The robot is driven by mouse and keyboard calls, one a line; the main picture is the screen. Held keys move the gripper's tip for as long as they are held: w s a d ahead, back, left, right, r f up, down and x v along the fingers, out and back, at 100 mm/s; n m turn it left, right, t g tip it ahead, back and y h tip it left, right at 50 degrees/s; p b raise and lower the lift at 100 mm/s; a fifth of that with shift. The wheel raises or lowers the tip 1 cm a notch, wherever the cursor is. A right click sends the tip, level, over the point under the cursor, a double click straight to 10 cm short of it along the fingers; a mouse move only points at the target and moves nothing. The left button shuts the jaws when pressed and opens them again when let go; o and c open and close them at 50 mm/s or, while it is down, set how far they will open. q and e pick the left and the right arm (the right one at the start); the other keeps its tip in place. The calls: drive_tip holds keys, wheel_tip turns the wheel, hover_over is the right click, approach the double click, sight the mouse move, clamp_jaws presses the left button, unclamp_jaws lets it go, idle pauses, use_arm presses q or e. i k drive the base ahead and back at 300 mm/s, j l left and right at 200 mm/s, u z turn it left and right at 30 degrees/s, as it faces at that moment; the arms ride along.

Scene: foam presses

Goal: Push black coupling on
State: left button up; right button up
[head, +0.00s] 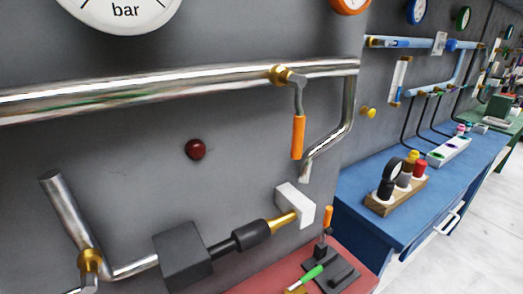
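The black coupling (250,236) is a dark, thick sleeve low in the middle of the head view. It sits in line between a thinner black stem from a dark grey block (183,256) and a brass tapered tip (282,221). The tip reaches to a white block (296,203) on the wall; I cannot tell whether they touch. I cannot tell from this view how far the coupling is seated. Neither of my grippers shows in the head view.
A steel pipe (180,85) with an orange-handled valve (298,136) crosses the grey wall. A dark red knob (195,149) sits below it. The red bench (254,284) holds small tools at lower right. A blue bench (345,182) stands beyond, with white floor at right.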

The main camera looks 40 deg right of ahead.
sight(243, 240)
drive_tip(key=l+z, duration=0.15)
drive_tip(key=z, duration=0.3)
drive_tip(key=k+l+z, duration=0.1)
drive_tip(key=z, duration=0.35)
drive_tip(key=l, duration=0.1)
